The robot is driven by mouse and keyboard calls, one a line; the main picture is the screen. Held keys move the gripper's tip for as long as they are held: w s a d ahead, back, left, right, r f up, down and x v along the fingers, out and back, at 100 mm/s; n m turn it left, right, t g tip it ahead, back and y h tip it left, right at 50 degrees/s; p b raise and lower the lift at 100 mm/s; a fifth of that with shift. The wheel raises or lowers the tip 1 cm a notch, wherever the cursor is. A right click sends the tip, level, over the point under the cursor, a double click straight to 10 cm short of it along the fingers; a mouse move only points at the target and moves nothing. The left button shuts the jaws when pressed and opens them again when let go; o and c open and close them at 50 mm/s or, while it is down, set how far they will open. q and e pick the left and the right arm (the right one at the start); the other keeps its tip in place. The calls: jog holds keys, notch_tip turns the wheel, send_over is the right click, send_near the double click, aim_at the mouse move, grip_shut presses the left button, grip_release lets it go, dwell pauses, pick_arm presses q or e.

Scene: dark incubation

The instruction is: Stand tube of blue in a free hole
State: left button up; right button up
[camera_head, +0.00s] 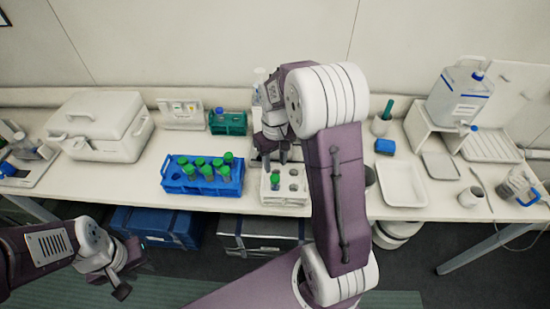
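My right gripper (274,157) is over the back of a small white rack (287,201), pointing down, its two fingers apart. A green-capped tube (275,181) stands in this rack, just in front of the fingers in the picture. Open holes show on the rack's right side; the arm hides part of its back. A blue rack (202,189) to the left holds several green-capped tubes. A green rack (228,125) behind it holds a tube with a blue cap (220,112). Liquid colours are too small to tell. My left gripper (133,272) is open and empty, low in front of the bench.
A white lidded box (100,127) stands at the left. A white tray (402,184), a blue block (385,146), a cup (471,196) and a jug on a stand (461,95) are at the right. Bare bench lies left of the blue rack.

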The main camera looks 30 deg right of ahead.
jog(key=s+a+f+t, duration=0.1)
jog(key=s+a, duration=0.3)
jog(key=s, duration=0.3)
jog(key=s+a+f, duration=0.1)
jog(key=s+a, duration=0.3)
jog(key=s, duration=0.2)
jog(key=shift+w+d+f+m+b, duration=0.15)
jog(key=shift+f+b, duration=0.8)
jog(key=shift+b, duration=0.05)
jog(key=shift+w+d+f+m+b, duration=0.1)
jog(key=shift+f+m+b, duration=0.05)
jog(key=shift+f+b, duration=0.85)
